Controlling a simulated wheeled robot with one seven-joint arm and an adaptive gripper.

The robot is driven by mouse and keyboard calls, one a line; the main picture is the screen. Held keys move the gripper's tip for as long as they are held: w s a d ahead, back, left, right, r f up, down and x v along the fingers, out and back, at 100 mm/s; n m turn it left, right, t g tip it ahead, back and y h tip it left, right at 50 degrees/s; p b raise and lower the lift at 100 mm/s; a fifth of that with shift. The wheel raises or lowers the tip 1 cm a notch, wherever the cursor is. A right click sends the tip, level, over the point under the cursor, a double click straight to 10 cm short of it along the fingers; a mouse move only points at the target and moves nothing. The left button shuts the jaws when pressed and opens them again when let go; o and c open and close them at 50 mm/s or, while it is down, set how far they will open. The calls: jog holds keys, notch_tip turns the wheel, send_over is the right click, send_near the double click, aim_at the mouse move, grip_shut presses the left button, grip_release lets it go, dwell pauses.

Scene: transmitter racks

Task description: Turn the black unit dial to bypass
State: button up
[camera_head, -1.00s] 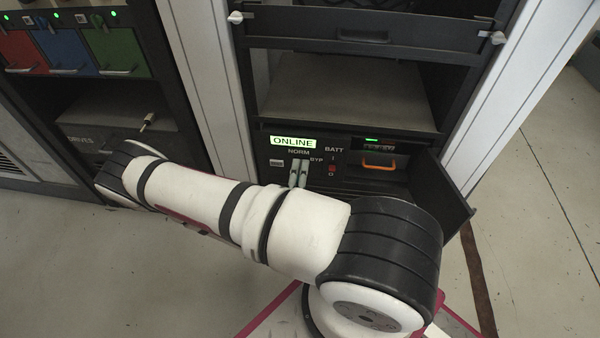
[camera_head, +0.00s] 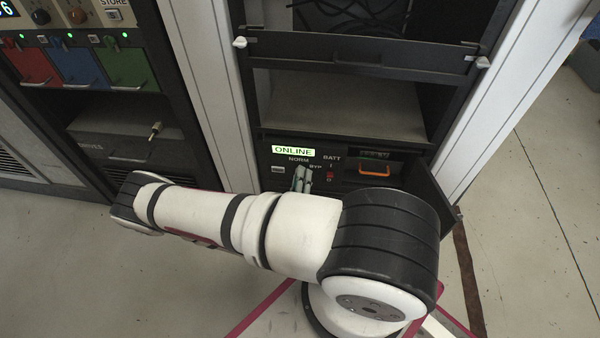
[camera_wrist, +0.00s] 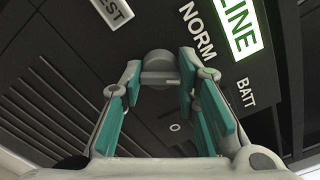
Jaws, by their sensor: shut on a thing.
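The black unit (camera_head: 345,185) is low in the rack, with a lit green ONLINE sign and the labels NORM, BYP and BATT. Its dial (camera_wrist: 158,68) is a round grey knob with a raised bar, seen in the wrist view beside the NORM label. My gripper (camera_wrist: 160,80) is shut on the dial, with a teal-padded finger on either side. In the head view my gripper (camera_head: 302,178) is at the panel between NORM and BYP and hides the dial. I cannot tell which mark the dial points to.
A bay with an orange handle (camera_head: 375,170) is right of the dial, beside an open black door (camera_head: 437,190). A red BATT switch (camera_head: 330,176) sits between. An empty shelf (camera_head: 340,110) is above. Coloured drive modules (camera_head: 80,65) stand in the left rack.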

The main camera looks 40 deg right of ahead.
jog(key=m+p, duration=0.5)
jog(key=shift+m, duration=0.3)
jog(key=shift+f, duration=0.1)
dwell(0.3)
jog(key=o, duration=1.2)
jog(key=shift+c, duration=0.2)
jog(key=shift+s+a, duration=0.1)
jog(key=v, duration=1.1)
jog(key=shift+s+a, duration=0.3)
